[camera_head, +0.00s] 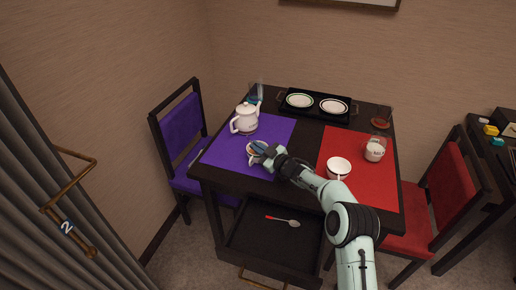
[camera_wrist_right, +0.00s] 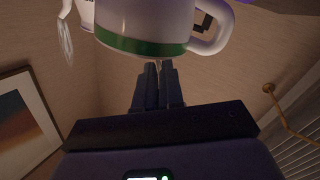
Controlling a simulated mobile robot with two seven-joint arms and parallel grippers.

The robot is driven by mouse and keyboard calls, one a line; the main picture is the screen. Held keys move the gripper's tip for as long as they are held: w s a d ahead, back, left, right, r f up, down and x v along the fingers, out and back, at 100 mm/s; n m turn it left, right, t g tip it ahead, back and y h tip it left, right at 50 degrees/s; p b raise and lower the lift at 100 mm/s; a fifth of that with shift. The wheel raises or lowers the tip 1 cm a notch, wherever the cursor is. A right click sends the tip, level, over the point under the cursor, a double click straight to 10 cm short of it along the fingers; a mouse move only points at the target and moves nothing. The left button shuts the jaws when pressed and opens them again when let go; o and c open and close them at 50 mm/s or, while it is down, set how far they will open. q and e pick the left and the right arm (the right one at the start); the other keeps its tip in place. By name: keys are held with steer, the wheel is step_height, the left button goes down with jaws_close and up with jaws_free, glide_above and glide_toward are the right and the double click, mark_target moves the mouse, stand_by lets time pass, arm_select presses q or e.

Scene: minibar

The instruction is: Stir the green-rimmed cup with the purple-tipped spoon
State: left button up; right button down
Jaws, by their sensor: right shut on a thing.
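The green-rimmed cup (camera_head: 251,160) stands on the purple mat, partly covered by my right gripper. Its white wall, green rim band and handle fill the top of the right wrist view (camera_wrist_right: 150,28). My right gripper (camera_head: 263,150) is over the cup. In the right wrist view its fingers (camera_wrist_right: 158,68) are almost together, with their tips close to the rim. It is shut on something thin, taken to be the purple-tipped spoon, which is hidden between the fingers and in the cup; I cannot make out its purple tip. My left gripper is out of view.
A white teapot (camera_head: 245,118) stands on the purple mat (camera_head: 226,152). A white cup (camera_head: 338,168) and a glass (camera_head: 375,149) stand on the red mat (camera_head: 376,188). A black tray (camera_head: 317,115) with two plates is behind. A red-tipped spoon (camera_head: 283,220) lies in the open drawer (camera_head: 257,240).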

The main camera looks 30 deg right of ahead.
steer(key=shift+s+a+r+p, duration=0.1)
steer(key=shift+a+r+p, duration=0.3)
steer(key=shift+r, duration=0.5)
steer(key=shift+s+a+r+p, duration=0.1)
steer(key=shift+a+r+p, duration=0.3)
steer(key=shift+r, duration=0.55)
steer(key=shift+a+r+p, duration=0.35)
steer(key=shift+r+p, duration=0.1)
steer(key=shift+r, duration=0.45)
step_height(320, 180, up, 5)
steer(key=p, duration=0.3)
steer(key=shift+p, duration=0.35)
